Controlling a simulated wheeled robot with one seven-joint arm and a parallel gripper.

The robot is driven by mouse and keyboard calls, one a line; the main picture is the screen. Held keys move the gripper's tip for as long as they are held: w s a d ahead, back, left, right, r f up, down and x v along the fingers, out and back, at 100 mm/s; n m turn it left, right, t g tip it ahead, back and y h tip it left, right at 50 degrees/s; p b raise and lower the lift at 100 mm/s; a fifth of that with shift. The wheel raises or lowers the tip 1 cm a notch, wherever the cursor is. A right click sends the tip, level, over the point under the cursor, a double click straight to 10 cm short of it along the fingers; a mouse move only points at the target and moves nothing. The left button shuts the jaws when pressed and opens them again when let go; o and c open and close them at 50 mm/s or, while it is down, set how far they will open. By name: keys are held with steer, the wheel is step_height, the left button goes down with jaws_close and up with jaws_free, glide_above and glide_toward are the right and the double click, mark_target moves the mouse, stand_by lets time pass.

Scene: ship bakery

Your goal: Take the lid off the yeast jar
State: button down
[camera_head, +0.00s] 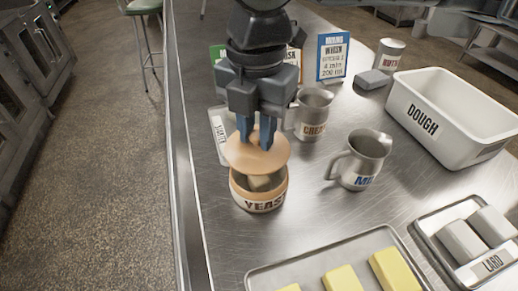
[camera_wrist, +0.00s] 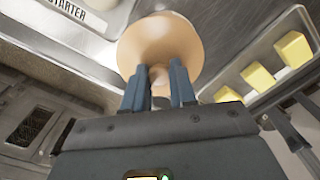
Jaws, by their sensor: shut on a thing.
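The yeast jar (camera_head: 259,199) is a round tan pot with a "YEAST" label, standing on the steel counter. Its lid (camera_head: 243,155) is a tan disc, lifted and tilted above the jar's mouth, with a gap through which pale contents show. My gripper (camera_head: 257,140) is above the jar, pointing down, shut on the lid at its top. In the wrist view the lid (camera_wrist: 160,40) lies beyond my blue fingers (camera_wrist: 159,90) and hides the jar. The lid's knob shows only partly between the fingers.
The milk jug (camera_head: 362,160) and cream jug (camera_head: 312,116) stand right of the jar. The starter tray (camera_head: 219,132) is behind it, left. A butter tray (camera_head: 262,281) lies in front; the lard tray (camera_head: 449,222) and dough bin (camera_head: 420,122) are right. The counter's left edge is close.

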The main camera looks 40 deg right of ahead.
steer(key=w+d+r+b, duration=0.1)
steer(key=w+d+r, duration=0.3)
steer(key=w, duration=0.5)
step_height(320, 180, up, 2)
steer(key=shift+w+d+r, duration=0.15)
steer(key=shift+w+d, duration=0.05)
steer(key=shift+w, duration=0.2)
